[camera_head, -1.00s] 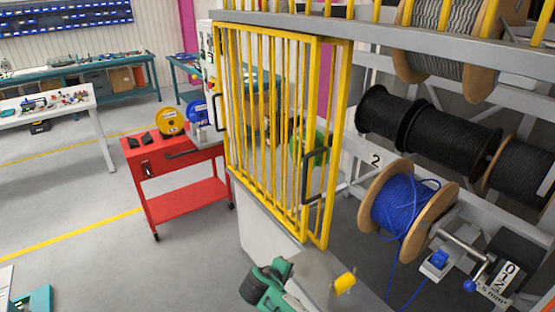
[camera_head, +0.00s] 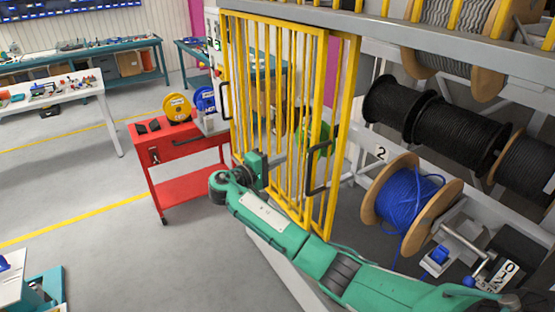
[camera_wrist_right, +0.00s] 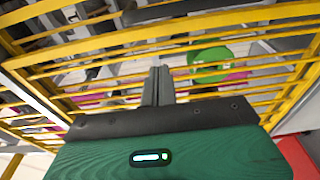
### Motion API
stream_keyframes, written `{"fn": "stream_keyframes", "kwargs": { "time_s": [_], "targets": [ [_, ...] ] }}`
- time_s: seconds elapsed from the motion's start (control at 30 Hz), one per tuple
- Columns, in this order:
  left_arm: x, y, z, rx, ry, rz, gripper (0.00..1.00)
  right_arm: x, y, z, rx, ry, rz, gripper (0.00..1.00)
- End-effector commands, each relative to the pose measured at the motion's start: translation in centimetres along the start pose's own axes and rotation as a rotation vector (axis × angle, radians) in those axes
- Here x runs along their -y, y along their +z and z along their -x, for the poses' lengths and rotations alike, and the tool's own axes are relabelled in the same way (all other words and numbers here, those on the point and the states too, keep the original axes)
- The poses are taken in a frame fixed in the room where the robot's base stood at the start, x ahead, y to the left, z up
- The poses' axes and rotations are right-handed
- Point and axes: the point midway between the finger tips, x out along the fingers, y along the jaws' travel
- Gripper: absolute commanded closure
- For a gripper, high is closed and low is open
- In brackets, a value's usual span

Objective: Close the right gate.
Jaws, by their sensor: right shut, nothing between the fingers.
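Yellow barred gate panels (camera_head: 276,100) stand in front of the reel rack, overlapping in the head view. One black handle (camera_head: 224,105) is on the left edge and another black handle (camera_head: 318,160) is near the right edge. I cannot tell for certain which panel is the right gate. My right gripper (camera_head: 277,163) is at the lower part of the bars, left of the right-hand handle. In the right wrist view its fingers (camera_wrist_right: 158,85) are together and empty, pointing at the yellow bars (camera_wrist_right: 240,50). I cannot tell whether they touch or pass between bars. My left gripper is not in view.
A red cart (camera_head: 180,160) stands left of the gate. A crank handle (camera_head: 465,245) sticks out at lower right. The floor at left is mostly clear.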

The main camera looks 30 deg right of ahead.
Motion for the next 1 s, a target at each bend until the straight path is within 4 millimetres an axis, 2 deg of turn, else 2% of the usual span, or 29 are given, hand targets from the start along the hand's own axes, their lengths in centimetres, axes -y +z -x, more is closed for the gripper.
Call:
{"fn": "stream_keyframes", "kwargs": {
  "time_s": [0.03,0.3,0.6,1.0],
  "targets": [
    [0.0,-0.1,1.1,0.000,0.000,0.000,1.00,-0.6,0.1,-1.3,0.005,0.002,0.003,1.00],
    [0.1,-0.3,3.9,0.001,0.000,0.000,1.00,-0.6,0.1,-7.2,0.003,0.000,0.003,1.00],
    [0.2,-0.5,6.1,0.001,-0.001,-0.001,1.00,-0.2,3.1,-5.8,-0.002,-0.002,0.002,1.00],
    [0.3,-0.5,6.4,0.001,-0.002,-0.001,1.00,0.1,3.8,-5.5,-0.001,-0.002,0.000,1.00]
  ]
}}
